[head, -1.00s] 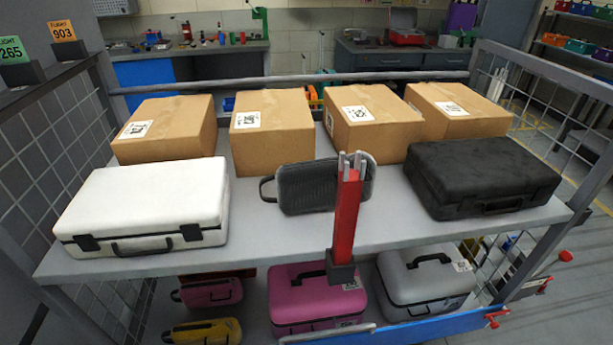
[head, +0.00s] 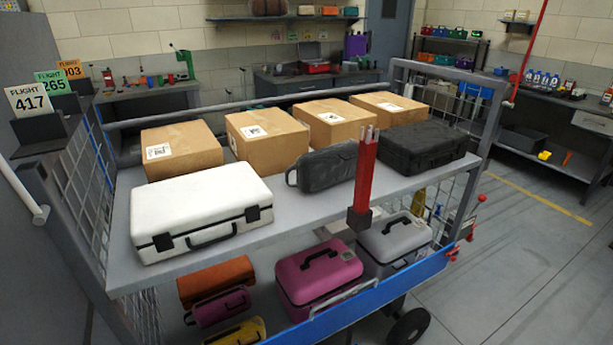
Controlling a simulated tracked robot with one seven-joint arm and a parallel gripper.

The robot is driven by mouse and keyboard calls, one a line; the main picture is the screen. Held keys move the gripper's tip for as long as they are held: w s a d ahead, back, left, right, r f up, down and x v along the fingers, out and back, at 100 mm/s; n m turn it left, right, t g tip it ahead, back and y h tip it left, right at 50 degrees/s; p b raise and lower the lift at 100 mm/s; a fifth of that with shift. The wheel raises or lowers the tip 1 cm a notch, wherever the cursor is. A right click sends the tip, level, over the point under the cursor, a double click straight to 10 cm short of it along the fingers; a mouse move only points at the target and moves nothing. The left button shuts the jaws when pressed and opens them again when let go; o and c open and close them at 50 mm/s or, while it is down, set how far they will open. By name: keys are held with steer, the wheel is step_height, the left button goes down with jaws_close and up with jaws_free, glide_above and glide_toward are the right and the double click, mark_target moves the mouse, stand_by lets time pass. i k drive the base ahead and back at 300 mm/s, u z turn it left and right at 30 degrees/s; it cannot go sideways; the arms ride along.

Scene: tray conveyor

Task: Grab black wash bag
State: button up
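The black wash bag (head: 328,169) is a dark grey-black ribbed pouch with a loop handle at its left end. It lies on the upper shelf (head: 300,208) of the cart, near the front, between a white suitcase (head: 200,203) and a black suitcase (head: 422,148). A red upright post (head: 364,178) with grey prongs at its top stands at the cart's front and hides the bag's right end. My gripper does not show in the head view.
Cardboard boxes (head: 268,140) stand in a row behind the bag. Pink (head: 318,270) and grey (head: 396,240) cases sit on the lower shelf above a blue front edge (head: 385,292). Mesh sides enclose the cart. The floor (head: 510,265) at right is clear.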

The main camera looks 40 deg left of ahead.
mark_target(317, 170)
steer(key=k, duration=1.55)
steer(key=u, duration=0.55)
steer(key=i, duration=1.5)
steer(key=u, duration=0.05)
